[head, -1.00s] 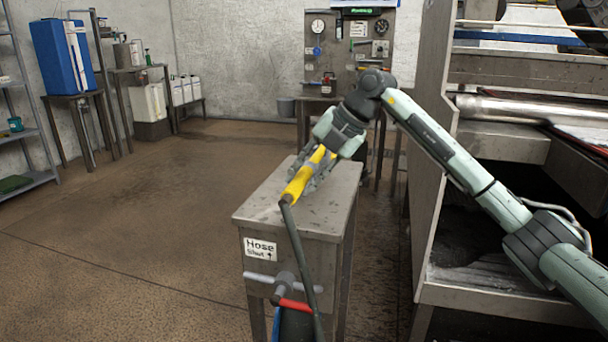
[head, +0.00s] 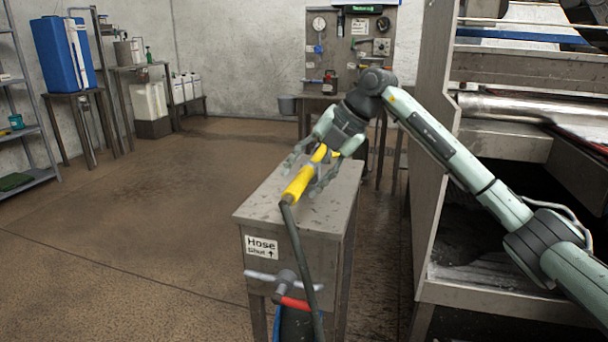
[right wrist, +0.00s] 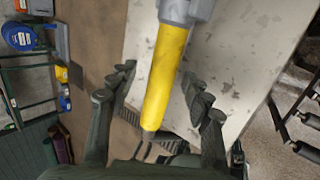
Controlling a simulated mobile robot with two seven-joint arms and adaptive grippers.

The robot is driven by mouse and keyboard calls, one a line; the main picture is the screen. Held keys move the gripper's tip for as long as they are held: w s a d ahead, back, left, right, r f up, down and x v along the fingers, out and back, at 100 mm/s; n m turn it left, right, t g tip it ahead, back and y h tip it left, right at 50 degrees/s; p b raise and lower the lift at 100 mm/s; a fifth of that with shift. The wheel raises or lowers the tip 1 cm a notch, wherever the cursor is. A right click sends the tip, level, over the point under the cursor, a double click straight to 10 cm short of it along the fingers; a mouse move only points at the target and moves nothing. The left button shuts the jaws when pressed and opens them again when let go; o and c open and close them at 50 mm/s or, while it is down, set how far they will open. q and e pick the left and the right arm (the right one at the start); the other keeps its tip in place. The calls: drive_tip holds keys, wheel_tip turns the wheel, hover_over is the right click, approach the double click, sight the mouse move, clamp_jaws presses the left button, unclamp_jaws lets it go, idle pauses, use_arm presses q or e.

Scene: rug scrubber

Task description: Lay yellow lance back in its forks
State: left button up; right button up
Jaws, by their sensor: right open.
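The yellow lance (head: 298,184) lies tilted over the top of the grey metal stand (head: 330,205), with a dark hose (head: 297,240) hanging from its near end. My right gripper (head: 303,177) is open, with its fingers spread on either side of the lance. In the right wrist view the yellow lance (right wrist: 165,75) runs between the open fingers (right wrist: 160,80), with visible gaps on both sides. A grey fitting (right wrist: 186,10) is at its upper end there. I cannot make out the forks. My left gripper is not in view.
The large machine (head: 432,170) stands close on the right. Open floor (head: 150,210) lies to the left. A gauge panel (head: 363,40) is at the back.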

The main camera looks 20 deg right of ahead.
drive_tip(key=v, duration=1.2)
drive_tip(key=shift+s, duration=0.1)
